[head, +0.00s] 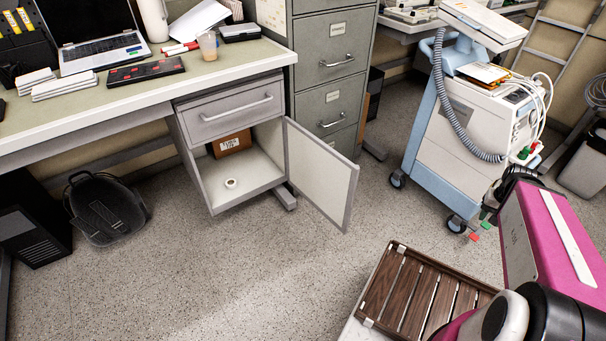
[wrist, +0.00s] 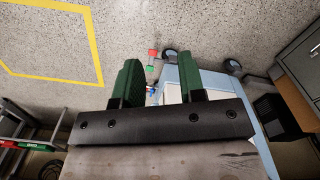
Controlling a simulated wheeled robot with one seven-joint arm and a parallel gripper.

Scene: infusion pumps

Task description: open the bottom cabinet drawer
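The grey filing cabinet (head: 331,65) stands right of the desk with several drawers, each with a metal handle. The lowest handle I can make out (head: 331,122) is on a shut drawer; the cabinet's base is partly hidden by the open desk door. The under-desk cabinet (head: 206,188) has one shut drawer (head: 236,110) with a bar handle, above an open compartment. My gripper (wrist: 160,76) has two green fingers apart with nothing held. It faces the floor and the blue-white medical cart, away from the drawers. My pink arm shows at the head view's right; the fingers are not clear there.
The open door (head: 320,172) juts into the floor space before the filing cabinet. The medical cart (head: 462,130) stands to its right, with hoses and cables. A box (head: 232,143) and tape roll (head: 231,183) are in the compartment. Floor in front (head: 230,275) is clear.

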